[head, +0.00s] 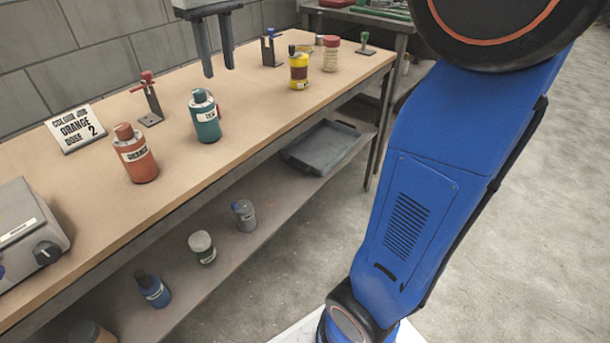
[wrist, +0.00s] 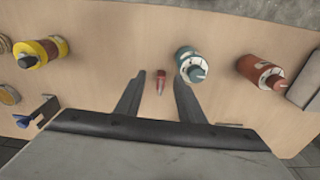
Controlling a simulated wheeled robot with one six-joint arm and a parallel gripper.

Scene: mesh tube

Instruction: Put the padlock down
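My gripper (head: 218,72) is above the workbench, its two fingers pointing down. In the wrist view its fingers (wrist: 159,92) are apart, with nothing held between them. A small red object (wrist: 161,78) lies on the bench top below, seen between the fingertips. In the head view a bit of red (head: 218,111) shows beside the teal bottle (head: 205,116), mostly hidden behind it. It may be the same object; I cannot tell whether it is a padlock. I see no other clear padlock.
An orange-red bottle (head: 135,154) stands front left, and a yellow one (head: 299,71) farther back. Upright brackets (head: 151,103) stand near the back edge, by a sign (head: 76,129) reading orange, dose 2. A grey device (head: 27,232) is at left. Bare bench top (head: 248,98) lies between the bottles.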

